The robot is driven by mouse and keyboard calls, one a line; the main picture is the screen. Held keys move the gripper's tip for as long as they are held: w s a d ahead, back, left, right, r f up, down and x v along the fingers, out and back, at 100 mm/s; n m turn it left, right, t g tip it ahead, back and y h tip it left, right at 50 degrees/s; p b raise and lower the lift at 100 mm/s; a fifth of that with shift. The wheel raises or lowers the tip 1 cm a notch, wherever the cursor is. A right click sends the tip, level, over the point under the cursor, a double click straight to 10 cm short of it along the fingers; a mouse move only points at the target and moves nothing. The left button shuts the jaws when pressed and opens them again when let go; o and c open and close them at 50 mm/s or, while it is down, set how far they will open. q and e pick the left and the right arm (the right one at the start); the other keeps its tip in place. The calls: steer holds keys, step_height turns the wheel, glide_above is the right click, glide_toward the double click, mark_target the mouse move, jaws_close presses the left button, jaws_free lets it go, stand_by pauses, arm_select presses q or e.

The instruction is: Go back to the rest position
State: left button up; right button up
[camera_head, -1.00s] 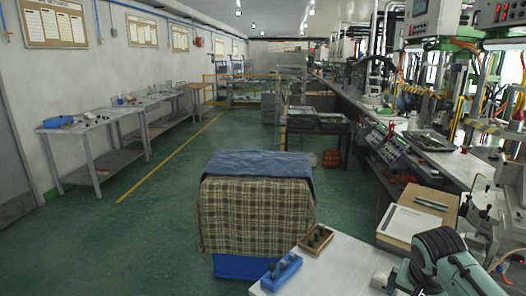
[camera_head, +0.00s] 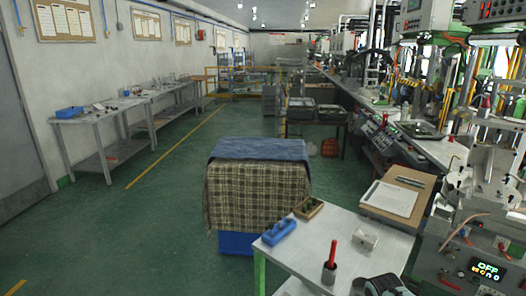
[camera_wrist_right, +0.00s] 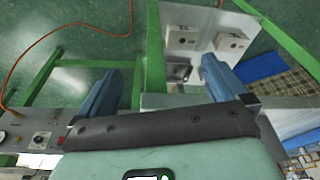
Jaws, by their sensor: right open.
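In the head view, part of my right arm (camera_head: 385,285) shows at the bottom edge, by the near end of the white worktable (camera_head: 330,245). Its fingertips are hidden there. In the right wrist view, the two blue fingers of my right gripper (camera_wrist_right: 160,85) stand wide apart with nothing between them. Green frame bars, floor and a pale panel (camera_wrist_right: 225,18) show behind them. My left gripper is not in view.
The worktable carries a blue holder (camera_head: 279,232), a wooden tray (camera_head: 309,208), a red-handled tool in a dark cup (camera_head: 330,262) and a white block (camera_head: 367,239). A cloth-covered stand (camera_head: 255,190) adjoins it. A machine (camera_head: 465,240) stands right. Floor at left is clear.

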steer(key=s+a+f+n+g+y+p, duration=0.1)
steer(key=s+a+f, duration=0.25)
steer(key=f, duration=0.35)
steer(key=s+a+f+y+p, duration=0.1)
steer(key=s+a+f, duration=0.1)
steer(key=s+f, duration=0.35)
steer(key=s+a+f+n+g+y+p, duration=0.1)
steer(key=s+a+f, duration=0.2)
steer(key=f, duration=0.6)
steer(key=s+a+f+p, duration=0.1)
steer(key=s+a+f, duration=0.1)
steer(key=s, duration=0.8)
steer(key=s+a+f+m+g+y+p, duration=0.1)
steer(key=s+a+f+p, duration=0.1)
steer(key=s, duration=0.8)
step_height(320, 180, down, 2)
steer(key=shift+a+f+y, duration=0.25)
steer(key=shift+a+y, duration=0.05)
steer(key=shift+a, duration=0.5)
